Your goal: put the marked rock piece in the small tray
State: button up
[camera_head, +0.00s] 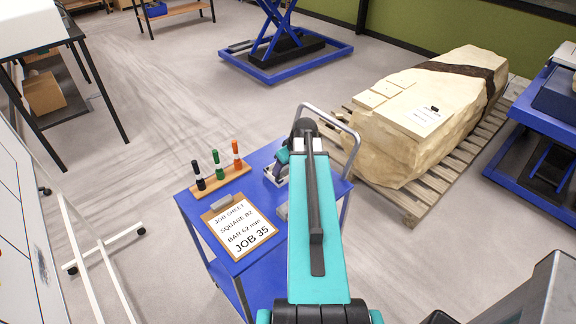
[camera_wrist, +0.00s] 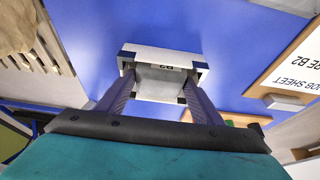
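In the wrist view my gripper (camera_wrist: 159,88) points down at the blue cart top, its two fingers apart. A small white tray-like thing (camera_wrist: 140,50) with black corners and a partly covered "B2" label lies at the fingertips. A plain pale grey face fills the gap between the fingers; I cannot tell whether it is a held piece or part of that thing. No rock piece with a clear mark can be made out.
The blue cart (camera_head: 262,262) carries a clipboard (camera_head: 238,228) reading "SQUARE B2, BAR 62 mm, JOB 35" and a wooden holder (camera_head: 221,182) with three markers. A large pale rock (camera_head: 400,150) with flat slabs on top rests on a pallet (camera_head: 405,203) at right.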

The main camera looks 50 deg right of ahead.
jog(key=shift+r, duration=0.2)
dwell(0.3)
jog(key=shift+b+v, duration=1.2)
jog(key=shift+v, duration=4.75)
jog(key=shift+s, duration=0.1)
